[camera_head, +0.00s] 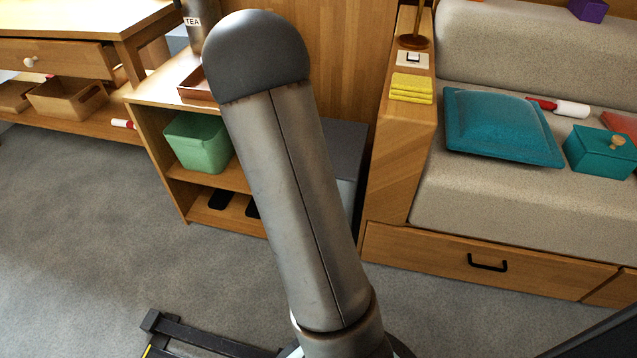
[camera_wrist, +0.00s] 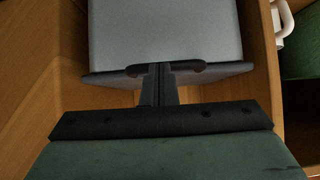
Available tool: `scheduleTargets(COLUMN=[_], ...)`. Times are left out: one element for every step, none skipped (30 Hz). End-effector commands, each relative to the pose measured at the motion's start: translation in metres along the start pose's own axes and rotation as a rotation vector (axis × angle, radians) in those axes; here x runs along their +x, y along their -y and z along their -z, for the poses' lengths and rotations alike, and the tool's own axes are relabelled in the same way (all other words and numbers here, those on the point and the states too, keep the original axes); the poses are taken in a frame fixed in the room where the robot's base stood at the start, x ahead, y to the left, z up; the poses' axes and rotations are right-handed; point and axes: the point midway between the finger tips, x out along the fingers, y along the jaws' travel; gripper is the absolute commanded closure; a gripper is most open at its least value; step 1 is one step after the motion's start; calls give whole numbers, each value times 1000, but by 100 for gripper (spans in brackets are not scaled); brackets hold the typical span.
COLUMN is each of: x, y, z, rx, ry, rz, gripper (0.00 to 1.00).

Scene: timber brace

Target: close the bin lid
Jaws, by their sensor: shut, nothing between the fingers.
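The grey bin (camera_head: 347,190) stands between the wooden shelf unit and the sofa side in the head view, partly hidden behind my arm. Its darker grey top (camera_head: 346,140) shows beside the arm. In the wrist view a smooth grey panel of the bin (camera_wrist: 165,30) fills the upper middle, with a darker edge along its near side. I cannot tell from this whether the lid is fully down. My gripper (camera_wrist: 160,72) is shut and empty, its fingertips at that near edge. A dark curved piece (camera_wrist: 190,66) lies by the fingertips; contact is unclear. The head view hides the gripper.
Wooden walls (camera_wrist: 62,50) flank the bin closely. The shelf unit (camera_head: 160,150) holds a green tub (camera_head: 197,141). The sofa (camera_head: 520,220) with a teal cushion (camera_head: 502,125) is on the right. Open grey carpet (camera_head: 80,230) lies at the left.

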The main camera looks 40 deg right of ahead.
Motion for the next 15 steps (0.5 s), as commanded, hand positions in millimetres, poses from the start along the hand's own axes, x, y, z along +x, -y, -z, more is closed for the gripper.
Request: scheduleTargets(x=[8,9,10,10,10,11,11,11,11,11,12,12,12,12,12], y=[2,2,3,4,4,4,4,4,5,5,5,5,5,5,5], z=[-15,-16,-16,-16,-16,-16,-16,-16,-16,-16,-16,-16,-16,-16,-16], rx=[-4,-3,-2,-2,-2,-1,-1,-1,-1,-2,-2,-2,-2,-2,-3], ry=[23,21,19,18,16,15,14,14,14,13,13,13,13,12,12], rz=[-4,-4,-4,-4,-4,-4,-4,-3,-3,-3,-2,-2,-2,-1,-1], gripper=[100,100,100,100,100,100,100,100,100,100,100,100,100,100,100])
